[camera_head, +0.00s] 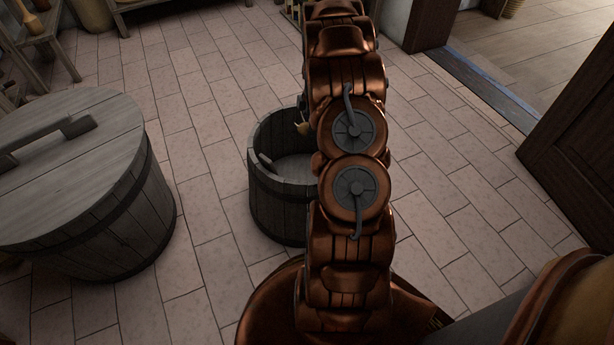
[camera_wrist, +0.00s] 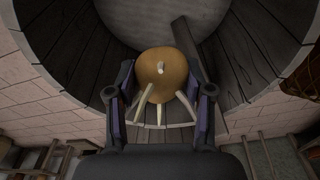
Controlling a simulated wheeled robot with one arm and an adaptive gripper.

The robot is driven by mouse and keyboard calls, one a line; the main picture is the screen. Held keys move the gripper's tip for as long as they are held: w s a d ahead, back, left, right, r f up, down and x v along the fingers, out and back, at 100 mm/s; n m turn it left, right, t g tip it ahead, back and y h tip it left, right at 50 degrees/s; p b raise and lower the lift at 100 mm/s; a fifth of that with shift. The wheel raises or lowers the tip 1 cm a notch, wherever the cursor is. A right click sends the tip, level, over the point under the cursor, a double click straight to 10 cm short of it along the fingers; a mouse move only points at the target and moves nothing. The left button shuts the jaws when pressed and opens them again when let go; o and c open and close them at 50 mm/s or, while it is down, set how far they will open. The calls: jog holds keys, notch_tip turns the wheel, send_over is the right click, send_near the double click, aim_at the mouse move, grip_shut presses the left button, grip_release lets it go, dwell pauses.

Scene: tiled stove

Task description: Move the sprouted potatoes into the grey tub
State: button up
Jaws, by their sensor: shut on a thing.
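The grey tub (camera_head: 263,213) is an open round wooden tub on the tiled floor, left of my arm in the head view. Its inside wall (camera_wrist: 75,60) fills much of the wrist view, with the pale round bottom at the top. A sprouted potato (camera_wrist: 162,72), brown with several pale sprouts, is between the fingers of my gripper (camera_wrist: 160,95). My gripper is shut on it, over the tub's opening. In the head view the potato (camera_head: 304,129) shows small at the tub's far rim, partly hidden by my arm. The visible part of the tub bottom looks bare.
A large lidded wooden barrel (camera_head: 90,190) stands to the left of the tub, with free tiles between them. A dark wooden door (camera_head: 577,140) stands at the right. A wooden stand (camera_head: 40,40) is at the far left. The floor around the tub is mostly clear.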

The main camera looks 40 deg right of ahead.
jog(key=shift+f, duration=1.25)
jog(key=o, duration=1.3)
jog(key=r, duration=0.7)
jog(key=d+r, duration=0.1)
jog(key=r, duration=0.2)
jog(key=shift+s+r, duration=0.15)
jog(key=shift+s, duration=0.1)
jog(key=shift+s+r, duration=0.15)
jog(key=shift+r, duration=0.65)
